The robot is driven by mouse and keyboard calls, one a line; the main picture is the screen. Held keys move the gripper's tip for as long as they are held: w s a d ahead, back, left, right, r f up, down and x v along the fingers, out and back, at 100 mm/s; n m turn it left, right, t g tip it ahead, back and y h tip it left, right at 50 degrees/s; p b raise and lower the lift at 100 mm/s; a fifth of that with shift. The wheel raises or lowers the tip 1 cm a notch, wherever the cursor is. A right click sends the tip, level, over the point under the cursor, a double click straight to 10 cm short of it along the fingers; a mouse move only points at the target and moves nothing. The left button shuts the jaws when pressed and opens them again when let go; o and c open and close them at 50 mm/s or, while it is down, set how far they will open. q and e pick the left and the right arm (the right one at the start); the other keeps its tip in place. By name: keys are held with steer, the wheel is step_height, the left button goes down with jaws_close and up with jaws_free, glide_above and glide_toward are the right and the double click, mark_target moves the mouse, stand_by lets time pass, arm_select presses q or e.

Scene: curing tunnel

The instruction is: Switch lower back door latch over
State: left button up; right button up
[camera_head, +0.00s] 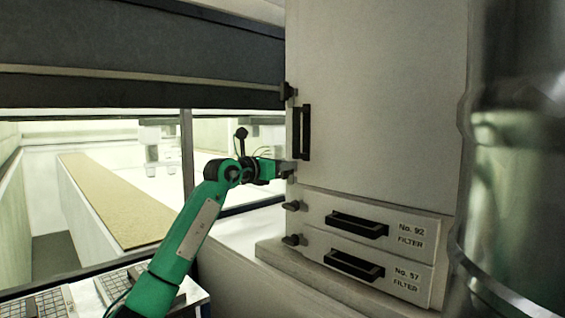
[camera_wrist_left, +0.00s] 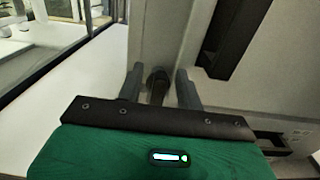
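The tall pale cabinet door (camera_head: 385,90) is shut and has a dark vertical handle (camera_head: 302,132). Its lower latch, a small dark knob on the left edge, is mostly hidden by my gripper in the head view. In the left wrist view the latch (camera_wrist_left: 158,84) sits between my fingers. My left gripper (camera_head: 284,168) is at the door's lower left edge. In the left wrist view its two fingers (camera_wrist_left: 160,80) stand apart on either side of the latch, with a gap showing on each side. The upper latch (camera_head: 288,91) is clear of the gripper. My right gripper is not seen.
Two filter drawers, No. 92 (camera_head: 408,231) and No. 57 (camera_head: 407,279), sit below the door with latches (camera_head: 291,205) at their left. A glazed tunnel with a tan belt (camera_head: 115,200) lies left. Keyboards (camera_head: 40,303) are at the bottom left. A blurred shiny shape fills the right edge.

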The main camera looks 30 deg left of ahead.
arm_select(q)
steer(key=shift+c, duration=0.3)
jaws_close()
